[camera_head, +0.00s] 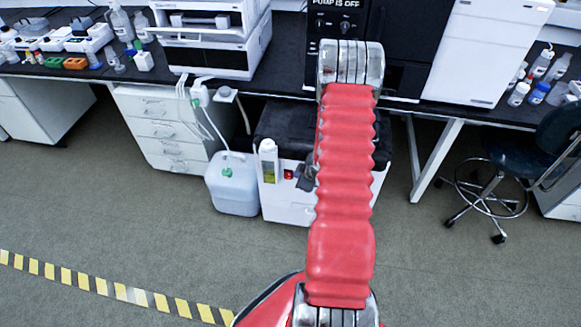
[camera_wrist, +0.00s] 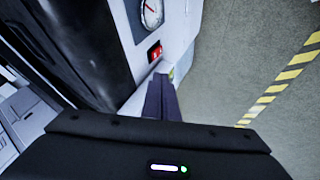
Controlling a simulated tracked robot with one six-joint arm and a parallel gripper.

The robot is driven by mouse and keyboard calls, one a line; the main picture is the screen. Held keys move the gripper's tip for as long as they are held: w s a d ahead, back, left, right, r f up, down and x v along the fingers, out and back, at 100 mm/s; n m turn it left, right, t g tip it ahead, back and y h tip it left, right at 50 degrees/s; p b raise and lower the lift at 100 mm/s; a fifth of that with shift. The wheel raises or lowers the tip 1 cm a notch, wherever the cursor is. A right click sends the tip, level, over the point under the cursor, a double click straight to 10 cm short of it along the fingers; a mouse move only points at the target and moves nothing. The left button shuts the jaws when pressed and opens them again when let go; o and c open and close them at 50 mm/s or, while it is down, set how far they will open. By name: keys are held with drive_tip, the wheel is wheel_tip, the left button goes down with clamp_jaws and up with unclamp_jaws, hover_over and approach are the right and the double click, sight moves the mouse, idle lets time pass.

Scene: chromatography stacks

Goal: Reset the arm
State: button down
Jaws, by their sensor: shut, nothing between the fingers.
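My arm's red ribbed link (camera_head: 345,165) rises in the middle of the head view, with a silver joint at its top in front of the bench. In the wrist view my gripper (camera_wrist: 162,80) points away from the dark wrist housing. Its dark fingers are together, with nothing between them. They are close to a white unit (camera_wrist: 180,20) with a round gauge (camera_wrist: 152,12) and a red switch (camera_wrist: 155,52). I cannot tell whether they touch it. In the head view the gripper is mostly hidden behind the arm.
A black bench (camera_head: 285,72) carries white instruments (camera_head: 205,50) and several bottles. Below are a drawer cabinet (camera_head: 160,130), a pale jug (camera_head: 232,185) with tubes, and a white floor unit (camera_head: 285,205). A stool (camera_head: 530,150) stands right. Yellow-black tape (camera_head: 105,287) crosses open floor.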

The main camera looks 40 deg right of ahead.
idle(0.3)
drive_tip(key=s+f+m+g, duration=0.3)
drive_tip(key=s+g, duration=0.1)
drive_tip(key=s, duration=0.4)
drive_tip(key=s+a+r+m+g, duration=0.2)
drive_tip(key=s+r+m, duration=0.1)
drive_tip(key=s+r, duration=0.15)
drive_tip(key=s+a+r+t+y, duration=0.1)
drive_tip(key=s+a+r+t, duration=0.1)
drive_tip(key=a+r, duration=1.5)
drive_tip(key=s+a+r+t, duration=0.2)
drive_tip(key=s+a+r, duration=0.1)
drive_tip(key=a+r, duration=1.4)
wheel_tip(320, 180, up, 7)
drive_tip(key=shift+a+f+y, duration=0.2)
drive_tip(key=shift+a+y, duration=0.05)
drive_tip(key=shift+y, duration=0.15)
drive_tip(key=shift+s, duration=0.1)
